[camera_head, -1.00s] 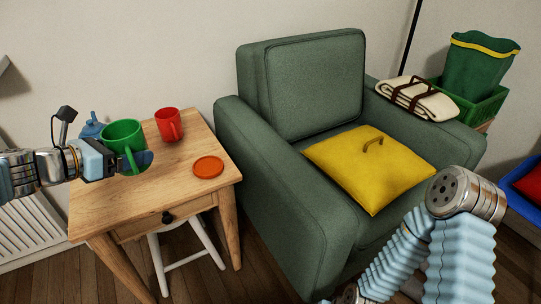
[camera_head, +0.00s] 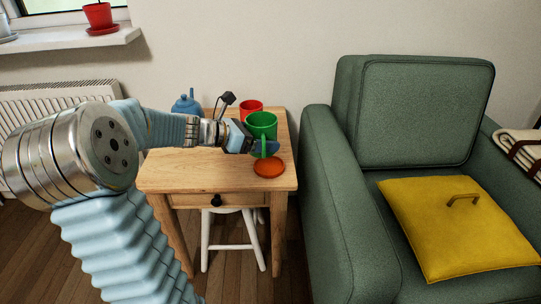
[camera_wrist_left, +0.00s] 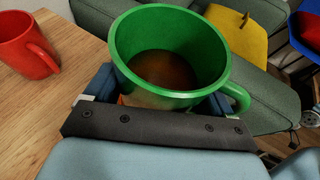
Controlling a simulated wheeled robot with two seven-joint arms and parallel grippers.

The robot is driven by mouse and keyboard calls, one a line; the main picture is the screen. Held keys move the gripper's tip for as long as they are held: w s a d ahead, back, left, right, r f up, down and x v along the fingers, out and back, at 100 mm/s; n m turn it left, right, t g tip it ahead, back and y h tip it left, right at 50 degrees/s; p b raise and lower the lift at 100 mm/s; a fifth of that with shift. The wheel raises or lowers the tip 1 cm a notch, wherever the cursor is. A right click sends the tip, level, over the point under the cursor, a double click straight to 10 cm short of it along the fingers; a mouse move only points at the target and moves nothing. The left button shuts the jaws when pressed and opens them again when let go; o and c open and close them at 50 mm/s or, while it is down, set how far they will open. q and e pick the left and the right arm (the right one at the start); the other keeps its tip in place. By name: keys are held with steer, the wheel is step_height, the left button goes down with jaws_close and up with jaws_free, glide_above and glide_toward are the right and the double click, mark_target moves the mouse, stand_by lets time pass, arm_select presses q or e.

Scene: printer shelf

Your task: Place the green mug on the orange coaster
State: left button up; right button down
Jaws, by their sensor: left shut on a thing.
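The green mug (camera_head: 262,122) is upright, held by my left gripper (camera_head: 264,147) above the small wooden table. In the left wrist view the mug (camera_wrist_left: 172,45) sits between the blue fingers of my gripper (camera_wrist_left: 160,100), with brown inside it and its handle to the right. The orange coaster (camera_head: 270,168) lies flat near the table's right front edge. In the head view the mug is above and just behind the coaster, apart from it. A bit of orange shows below the mug in the wrist view. My right gripper is out of view.
A red mug (camera_head: 250,106) stands behind the green mug on the table (camera_head: 170,178), also seen in the left wrist view (camera_wrist_left: 27,45). A blue teapot (camera_head: 187,102) is at the back left. A green armchair (camera_head: 345,200) stands close at the right.

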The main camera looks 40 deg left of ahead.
arm_select(q)
steer(key=w+f, duration=0.2)
steer(key=f, duration=0.1)
steer(key=shift+w, duration=0.2)
steer(key=shift+w+f+b, duration=0.2)
steer(key=shift+f+b, duration=0.1)
steer(key=shift+f, duration=0.65)
steer(key=shift+w+f+b, duration=0.2)
steer(key=shift+f+b, duration=0.1)
steer(key=shift+f, duration=0.65)
steer(key=shift+f, duration=0.2)
steer(key=o, duration=1.1)
steer(key=shift+r, duration=0.15)
